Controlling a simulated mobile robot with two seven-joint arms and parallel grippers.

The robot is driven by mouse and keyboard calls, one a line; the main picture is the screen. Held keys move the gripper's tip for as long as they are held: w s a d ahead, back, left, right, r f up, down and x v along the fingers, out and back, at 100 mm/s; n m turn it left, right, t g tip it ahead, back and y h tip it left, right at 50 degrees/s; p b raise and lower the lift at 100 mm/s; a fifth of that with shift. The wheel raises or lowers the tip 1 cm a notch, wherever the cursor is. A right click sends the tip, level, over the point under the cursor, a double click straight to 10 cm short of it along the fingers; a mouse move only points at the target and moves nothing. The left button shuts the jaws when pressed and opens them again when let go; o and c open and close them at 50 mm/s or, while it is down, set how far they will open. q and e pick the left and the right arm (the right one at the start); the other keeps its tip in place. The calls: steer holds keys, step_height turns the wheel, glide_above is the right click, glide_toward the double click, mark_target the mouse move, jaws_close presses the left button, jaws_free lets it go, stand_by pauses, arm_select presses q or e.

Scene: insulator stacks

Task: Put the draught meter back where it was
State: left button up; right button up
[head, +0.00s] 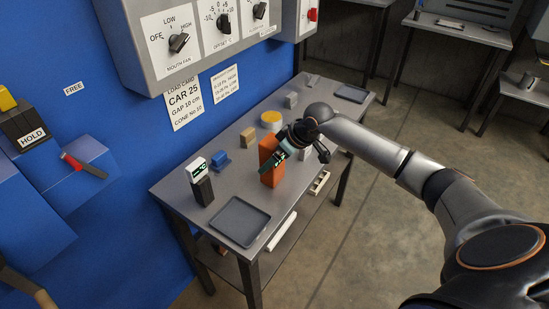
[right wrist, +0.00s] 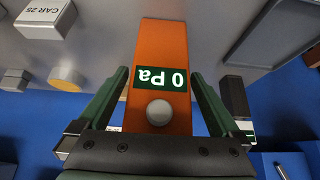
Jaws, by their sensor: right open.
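The draught meter is an orange block (head: 270,163) standing upright on the grey workbench (head: 180,185). My right gripper (right wrist: 160,80) is open, with one green finger on each side of the meter and a visible gap on both sides. In the head view my right gripper (head: 283,153) is at the meter's upper part and partly covers it. My left gripper is not in view.
A grey tray (head: 240,222) lies at the bench's near end, another (head: 352,93) at the far end. A blue wall runs along the left.

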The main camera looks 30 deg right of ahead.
steer(key=v, duration=1.2)
steer(key=shift+r, duration=0.1)
steer(key=shift+n+g, duration=0.8)
steer(key=shift+n, duration=0.1)
steer(key=s+a+f, duration=0.3)
steer(key=a+f, duration=0.1)
steer(key=s+a+f, duration=0.3)
steer(key=a+f, duration=0.2)
steer(key=s+a+f, duration=0.3)
steer(key=a+f, duration=0.1)
steer(key=f, duration=0.1)
steer(key=shift+s+a+f, duration=0.1)
steer(key=shift+s+a, duration=0.1)
steer(key=shift+s, duration=0.05)
steer(key=s+a+f+m+h, duration=0.1)
steer(key=s+f+m, duration=0.1)
steer(key=s, duration=0.6)
steer(key=s+a+f+m+h, duration=0.1)
steer(key=s+a+m, duration=0.1)
steer(key=s, duration=0.5)
steer(key=w+a+f+t+p, duration=0.1)
steer(key=a+f+t, duration=0.1)
steer(key=f, duration=0.2)
steer(key=w+a+f+t+y+p, duration=0.1)
steer(key=w+f+t+p, duration=0.1)
steer(key=f, duration=0.3)
steer(key=shift+w+a+t+y, duration=0.25)
steer(key=shift+a+t+y, duration=0.05)
steer(key=shift+a, duration=0.1)
